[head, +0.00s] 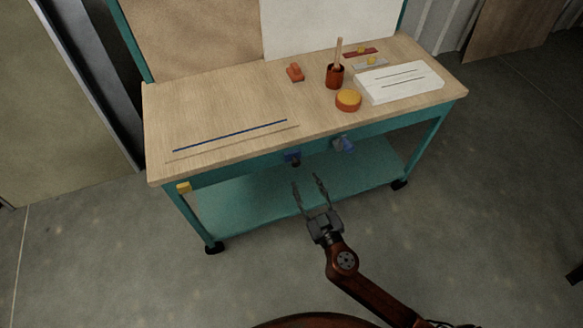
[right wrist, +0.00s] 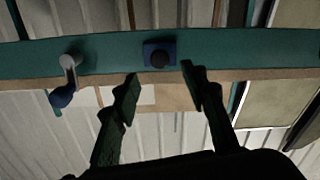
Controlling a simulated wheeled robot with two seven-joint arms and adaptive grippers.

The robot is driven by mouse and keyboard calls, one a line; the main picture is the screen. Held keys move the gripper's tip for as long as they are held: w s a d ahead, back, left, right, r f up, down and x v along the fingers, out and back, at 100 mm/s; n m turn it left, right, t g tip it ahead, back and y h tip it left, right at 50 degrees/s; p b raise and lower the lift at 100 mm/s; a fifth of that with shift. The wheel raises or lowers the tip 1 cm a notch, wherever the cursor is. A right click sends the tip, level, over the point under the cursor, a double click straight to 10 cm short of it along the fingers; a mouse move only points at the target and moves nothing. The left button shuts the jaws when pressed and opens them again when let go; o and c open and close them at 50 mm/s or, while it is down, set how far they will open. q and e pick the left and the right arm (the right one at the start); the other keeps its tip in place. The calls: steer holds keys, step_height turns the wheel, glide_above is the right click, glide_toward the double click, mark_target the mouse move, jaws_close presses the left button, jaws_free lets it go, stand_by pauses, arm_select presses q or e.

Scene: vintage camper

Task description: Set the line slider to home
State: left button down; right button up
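On the workbench, a red strip (head: 350,54) and a grey strip (head: 358,66), each with a yellow knob, lie at the back right. I cannot tell which part is the line slider. A blue block (head: 292,155) with a dark round knob sits on the teal front rail; it also shows in the right wrist view (right wrist: 146,48). My right gripper (head: 307,181) is open and empty in front of this block, apart from it. In the right wrist view its fingertips (right wrist: 160,73) are spread just below the block. My left gripper is not in view.
A blue-handled crank (head: 343,144) is on the rail right of the block. A yellow piece (head: 184,187) is at the left front corner. A red cup (head: 335,76), orange-yellow round piece (head: 348,99), orange block (head: 295,72) and white panel (head: 400,82) are on top.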

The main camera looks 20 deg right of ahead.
mark_target(297, 165)
steer(key=w, duration=0.6)
steer(key=shift+a, duration=0.1)
steer(key=shift+w+b, duration=0.3)
steer(key=shift+w, duration=0.3)
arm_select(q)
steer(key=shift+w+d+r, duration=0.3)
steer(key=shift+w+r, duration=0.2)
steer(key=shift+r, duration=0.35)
arm_select(e)
steer(key=shift+c, duration=0.5)
jaws_close()
